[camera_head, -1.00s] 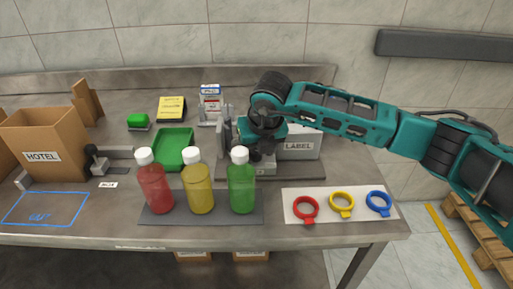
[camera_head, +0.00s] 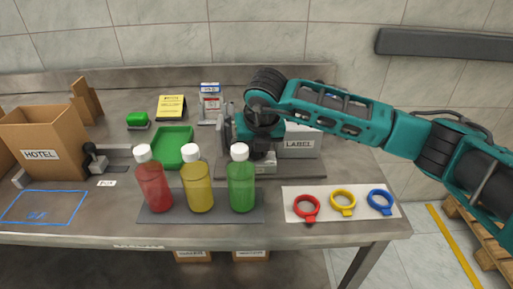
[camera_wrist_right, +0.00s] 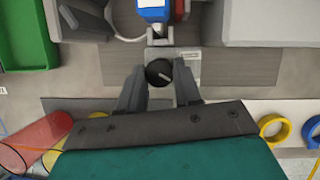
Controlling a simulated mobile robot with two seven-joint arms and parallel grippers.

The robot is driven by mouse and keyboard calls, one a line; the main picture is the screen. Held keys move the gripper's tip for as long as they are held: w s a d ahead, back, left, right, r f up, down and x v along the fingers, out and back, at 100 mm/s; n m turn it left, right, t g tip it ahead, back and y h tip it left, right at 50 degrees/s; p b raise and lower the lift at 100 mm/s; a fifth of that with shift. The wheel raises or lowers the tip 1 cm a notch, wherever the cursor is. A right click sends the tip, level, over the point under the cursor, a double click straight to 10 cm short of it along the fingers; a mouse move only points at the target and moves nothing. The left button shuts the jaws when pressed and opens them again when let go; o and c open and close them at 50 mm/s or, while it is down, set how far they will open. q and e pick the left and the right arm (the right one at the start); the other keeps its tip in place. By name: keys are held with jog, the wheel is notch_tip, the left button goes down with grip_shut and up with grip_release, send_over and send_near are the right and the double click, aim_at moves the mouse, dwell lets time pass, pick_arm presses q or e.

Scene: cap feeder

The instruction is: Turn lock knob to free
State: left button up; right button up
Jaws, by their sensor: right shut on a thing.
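The lock knob (camera_wrist_right: 159,73) is a round black knob with a pale line across its top, on a light grey block, seen in the right wrist view. My right gripper (camera_wrist_right: 160,82) is shut on the knob from above, one finger on each side. The pale line runs at a slant. In the head view my right gripper (camera_head: 262,150) is low over the grey feeder (camera_head: 264,166), and my own arm hides the knob. My left gripper is not in view.
Red, yellow and green bottles (camera_head: 241,180) stand on a dark mat in front of the feeder. A white sheet (camera_head: 322,215) with red, yellow and blue rings lies to the right. A LABEL box (camera_head: 302,144) is right behind my gripper. A green tray (camera_head: 174,147) lies to the left.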

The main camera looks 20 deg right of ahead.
jog(key=o, duration=1)
jog(key=shift+o, duration=0.2)
jog(key=shift+r, duration=0.1)
jog(key=v, duration=1.2)
jog(key=shift+r, duration=0.4)
jog(key=shift+s, duration=0.1)
